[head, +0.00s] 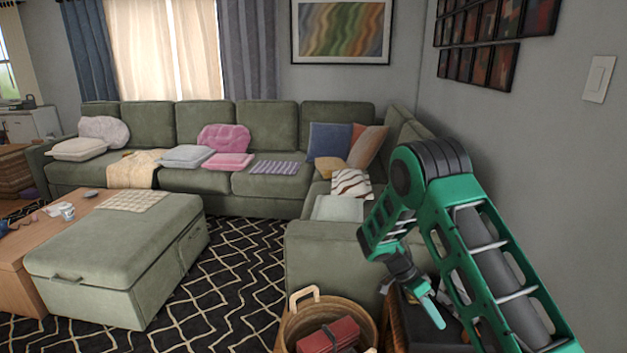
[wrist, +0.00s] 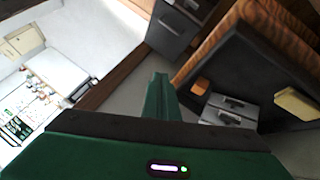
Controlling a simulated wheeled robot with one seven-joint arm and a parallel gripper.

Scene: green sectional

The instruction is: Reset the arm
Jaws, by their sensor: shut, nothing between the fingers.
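My green arm reaches in from the right side of the head view and bends downward at its elbow. My gripper (head: 433,312) points down over a dark surface beside the woven basket, near the right end of the sofa. In the wrist view its green fingers (wrist: 158,95) are together at the centre, with nothing between them.
A woven basket (head: 288,332) holding a red item (head: 328,338) stands left of my gripper. The green sectional sofa (head: 320,248) lies behind it. A green ottoman (head: 110,255) stands left on a patterned rug (head: 235,270). A grey wall (head: 570,170) is close on the right.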

